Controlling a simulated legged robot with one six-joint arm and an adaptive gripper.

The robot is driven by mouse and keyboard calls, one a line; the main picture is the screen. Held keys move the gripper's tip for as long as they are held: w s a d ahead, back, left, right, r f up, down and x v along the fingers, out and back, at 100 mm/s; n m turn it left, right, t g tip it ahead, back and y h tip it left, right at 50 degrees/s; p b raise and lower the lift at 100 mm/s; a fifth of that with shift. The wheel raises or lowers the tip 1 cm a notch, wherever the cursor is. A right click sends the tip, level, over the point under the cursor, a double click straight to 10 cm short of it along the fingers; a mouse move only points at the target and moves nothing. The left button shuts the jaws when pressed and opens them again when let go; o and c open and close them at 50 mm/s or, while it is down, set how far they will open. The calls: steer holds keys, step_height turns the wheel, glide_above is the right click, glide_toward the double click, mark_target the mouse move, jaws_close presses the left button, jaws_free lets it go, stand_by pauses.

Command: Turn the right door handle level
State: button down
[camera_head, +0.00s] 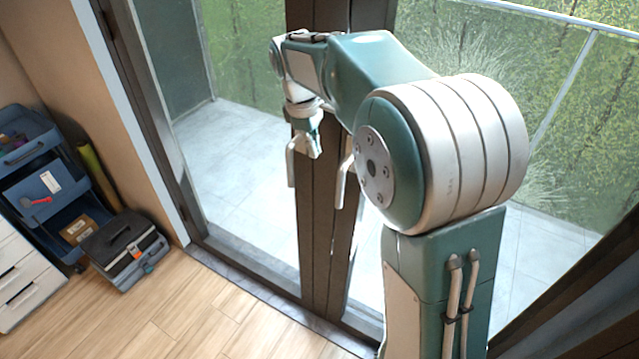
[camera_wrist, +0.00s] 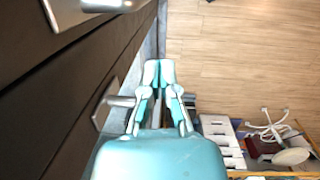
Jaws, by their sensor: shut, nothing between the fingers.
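The right door handle (camera_head: 345,180) is a pale lever on the dark door frame. It hangs downward with a slight tilt in the head view. In the wrist view it is partly cut off at the top edge (camera_wrist: 105,5). The left door handle (camera_head: 291,163) also hangs down, and it shows in the wrist view (camera_wrist: 120,101). My gripper (camera_head: 314,153) is shut and empty, in front of the frame between the two handles. Its fingertips (camera_wrist: 160,70) are together in the wrist view. I see no contact with the right handle.
Tall glass doors with dark frames (camera_head: 312,250) stand ahead. A blue cart (camera_head: 45,170), a toolbox (camera_head: 125,250) and white drawers (camera_head: 20,270) stand at the left. The wooden floor (camera_head: 190,315) before the doors is clear.

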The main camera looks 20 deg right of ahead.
mark_target(343, 171)
steer(key=shift+n+g+h, duration=0.3)
steer(key=shift+n+g, duration=0.2)
steer(key=shift+n, duration=0.2)
steer(key=w+f, duration=0.1)
steer(key=w+a+f, duration=0.1)
steer(key=w+f, duration=0.1)
steer(key=w, duration=0.1)
steer(key=shift+w+a, duration=0.1)
steer(key=shift+a, duration=0.3)
steer(key=s+d+f, duration=0.3)
steer(key=d+f, duration=0.2)
steer(key=f, duration=0.4)
steer(key=shift+s+d+f, duration=0.3)
steer(key=shift+s, duration=0.05)
